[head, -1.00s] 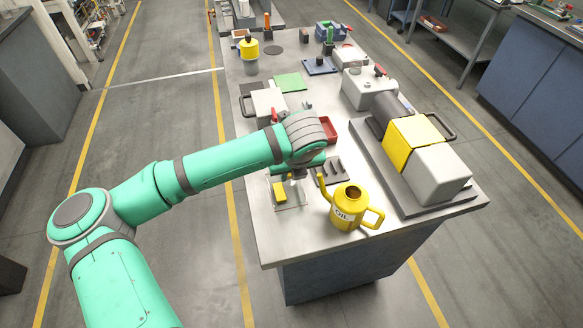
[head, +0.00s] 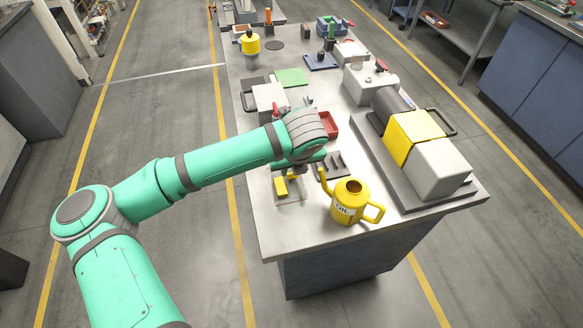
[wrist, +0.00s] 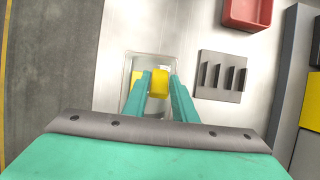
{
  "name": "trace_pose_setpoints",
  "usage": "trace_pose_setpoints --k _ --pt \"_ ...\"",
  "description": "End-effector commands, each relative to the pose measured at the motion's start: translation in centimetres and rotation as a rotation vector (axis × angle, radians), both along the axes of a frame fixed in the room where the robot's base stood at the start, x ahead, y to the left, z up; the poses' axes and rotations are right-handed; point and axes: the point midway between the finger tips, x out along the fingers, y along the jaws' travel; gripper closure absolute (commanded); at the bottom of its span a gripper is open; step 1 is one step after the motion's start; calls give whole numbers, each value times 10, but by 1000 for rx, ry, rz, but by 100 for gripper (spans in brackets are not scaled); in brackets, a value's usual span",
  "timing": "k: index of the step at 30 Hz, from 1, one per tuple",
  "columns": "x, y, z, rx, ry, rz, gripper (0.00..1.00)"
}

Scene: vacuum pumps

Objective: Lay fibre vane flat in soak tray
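The soak tray is a shallow clear tray on the bench, seen in the head view (head: 290,201) and the wrist view (wrist: 150,57). A yellow block-like piece, which I take as the fibre vane, shows between my fingertips in the wrist view (wrist: 160,83) and under my gripper in the head view (head: 292,176). My gripper (wrist: 160,76) points down over the tray, its fingers close against both sides of the vane. A second yellow piece (head: 281,187) lies in the tray's left part. I cannot tell whether the held vane touches the tray floor.
A dark slotted rack (head: 335,165) sits right of the tray, with a red bin (head: 330,124) behind it. A yellow oil can (head: 350,203) stands close at the right front. The pump (head: 412,140) fills the bench's right side.

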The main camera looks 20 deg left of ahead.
Motion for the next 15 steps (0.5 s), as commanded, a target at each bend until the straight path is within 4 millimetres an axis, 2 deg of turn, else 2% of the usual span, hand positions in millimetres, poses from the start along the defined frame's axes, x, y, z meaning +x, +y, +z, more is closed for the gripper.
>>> trace_pose_setpoints --k 1,4,15 --pt "-4 -5 -11 -11 24 -4 56" --pt "-8 -8 0 -12 21 -6 55" --pt "-30 -19 71 -3 2 -5 55"
